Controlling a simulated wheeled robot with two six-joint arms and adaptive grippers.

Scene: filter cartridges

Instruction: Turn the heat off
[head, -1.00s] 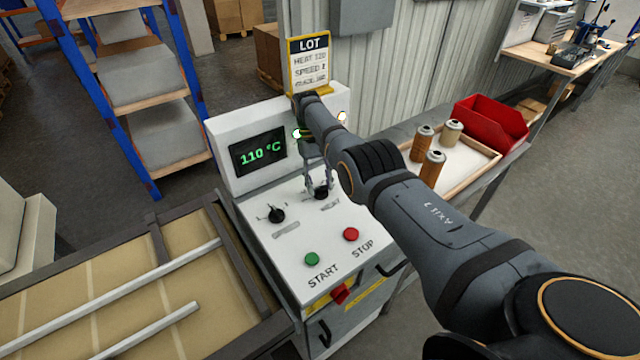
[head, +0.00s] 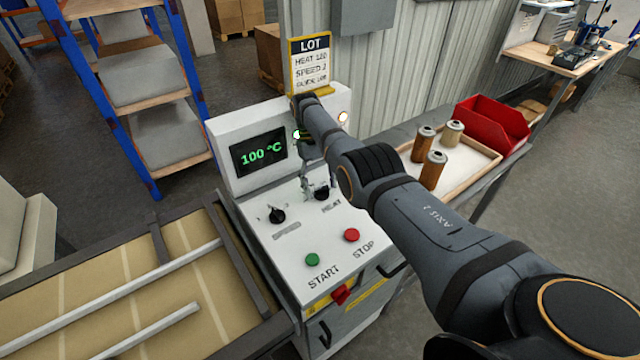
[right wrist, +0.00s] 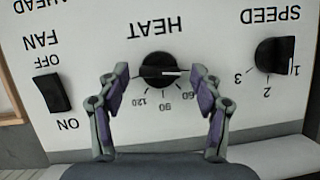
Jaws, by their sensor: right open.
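The black HEAT knob (right wrist: 159,70) sits between the two fingers of my right gripper (right wrist: 160,98) in the right wrist view. The fingers are open, one on each side, with the knob apparently free of them. The knob's white pointer line points to the right in that view. Scale marks 60, 90 and 120 show beside it; the right finger may hide others. In the head view the HEAT knob (head: 321,193) is partly visible below my right gripper (head: 318,180). The green display (head: 259,152) reads 100 °C. My left gripper is out of view.
The SPEED knob (right wrist: 275,56) points at 1, beside the HEAT knob. A FAN switch (right wrist: 52,93) is on its other side. Green START (head: 312,260) and red STOP (head: 352,235) buttons are nearer the panel's front. A LOT card (head: 310,68) stands above the panel.

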